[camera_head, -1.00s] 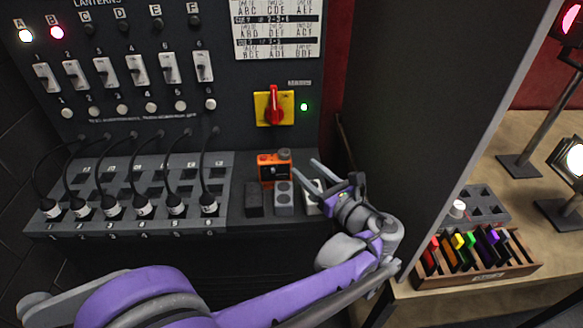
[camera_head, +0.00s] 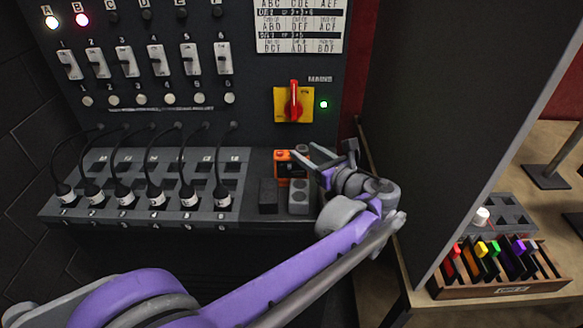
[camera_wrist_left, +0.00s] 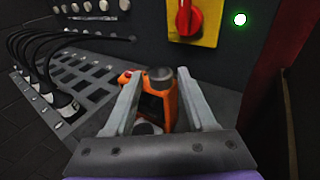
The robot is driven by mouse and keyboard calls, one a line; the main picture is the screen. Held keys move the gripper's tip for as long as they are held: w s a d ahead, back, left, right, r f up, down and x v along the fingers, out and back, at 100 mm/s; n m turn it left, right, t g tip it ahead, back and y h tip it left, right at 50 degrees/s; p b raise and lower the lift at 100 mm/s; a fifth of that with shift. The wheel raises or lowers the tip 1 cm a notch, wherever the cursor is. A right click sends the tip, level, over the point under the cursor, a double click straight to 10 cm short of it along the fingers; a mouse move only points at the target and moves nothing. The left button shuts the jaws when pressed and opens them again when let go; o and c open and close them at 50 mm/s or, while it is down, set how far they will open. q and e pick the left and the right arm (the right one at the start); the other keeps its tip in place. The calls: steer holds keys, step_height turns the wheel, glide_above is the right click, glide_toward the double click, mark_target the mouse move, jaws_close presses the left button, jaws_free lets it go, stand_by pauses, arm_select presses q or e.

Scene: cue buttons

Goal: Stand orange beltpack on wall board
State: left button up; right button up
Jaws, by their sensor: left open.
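The orange beltpack (camera_head: 281,166) has a dark face and a grey knob on top. It stands upright on the ledge below the dark wall board (camera_head: 255,122). My left gripper (camera_head: 306,153) is open at the beltpack's right side in the head view, and its arm hides part of it. In the left wrist view the beltpack (camera_wrist_left: 172,96) shows between the two spread fingers of my left gripper (camera_wrist_left: 160,92). I cannot tell whether either finger touches it. My right gripper is not in view.
A dark block (camera_head: 268,196) and a grey block with round marks (camera_head: 298,197) sit in front of the beltpack. Plugs with black cables (camera_head: 155,197) fill the left ledge. A red switch on a yellow plate (camera_head: 293,103) is above. A dark partition (camera_head: 420,130) stands to the right.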

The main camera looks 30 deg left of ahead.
arm_select(q)
steer(key=shift+x, duration=0.95)
steer(key=shift+c, duration=0.3)
jaws_close()
stand_by(0.4)
